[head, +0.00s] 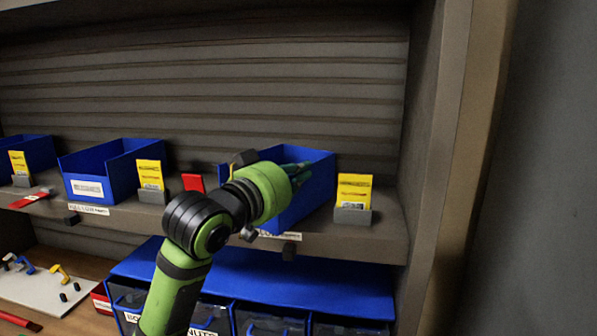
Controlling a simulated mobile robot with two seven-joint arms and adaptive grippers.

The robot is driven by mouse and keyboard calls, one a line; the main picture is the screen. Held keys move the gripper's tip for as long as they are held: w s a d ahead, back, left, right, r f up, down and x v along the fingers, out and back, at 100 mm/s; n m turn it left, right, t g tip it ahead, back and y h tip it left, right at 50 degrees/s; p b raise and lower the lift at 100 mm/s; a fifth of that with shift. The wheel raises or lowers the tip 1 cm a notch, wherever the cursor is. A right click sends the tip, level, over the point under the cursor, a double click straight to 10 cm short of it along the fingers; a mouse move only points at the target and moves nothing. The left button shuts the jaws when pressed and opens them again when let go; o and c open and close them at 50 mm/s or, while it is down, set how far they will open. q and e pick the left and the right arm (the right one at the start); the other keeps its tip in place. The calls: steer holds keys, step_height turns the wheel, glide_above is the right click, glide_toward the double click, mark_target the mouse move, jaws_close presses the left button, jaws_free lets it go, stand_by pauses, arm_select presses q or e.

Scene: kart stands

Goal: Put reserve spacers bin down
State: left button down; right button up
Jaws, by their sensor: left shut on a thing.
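A blue open bin (318,181) is at the right end of the shelf (385,238), and I take it for the reserve spacers bin. Its front label is hidden behind my arm. My left gripper (302,174) reaches up from below and is shut on this bin; its fingertips are mostly hidden at the bin. I cannot tell whether the bin's base touches the shelf or is slightly above it. My right gripper is not in view.
Another blue bin (122,180) with a white label stands to the left, and a third (40,152) at the far left. Yellow cards (354,190) in grey holders stand along the shelf. A red card (193,183) stands between the bins. Blue-topped drawers (335,285) are below. A side panel (440,150) bounds the right.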

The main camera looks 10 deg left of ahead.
arm_select(q)
steer(key=shift+r, duration=0.1)
steer(key=c, duration=1.4)
jaws_free()
steer(key=shift+f, duration=0.2)
steer(key=shift+s, duration=0.1)
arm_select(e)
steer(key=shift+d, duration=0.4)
arm_select(q)
steer(key=shift+r, duration=0.15)
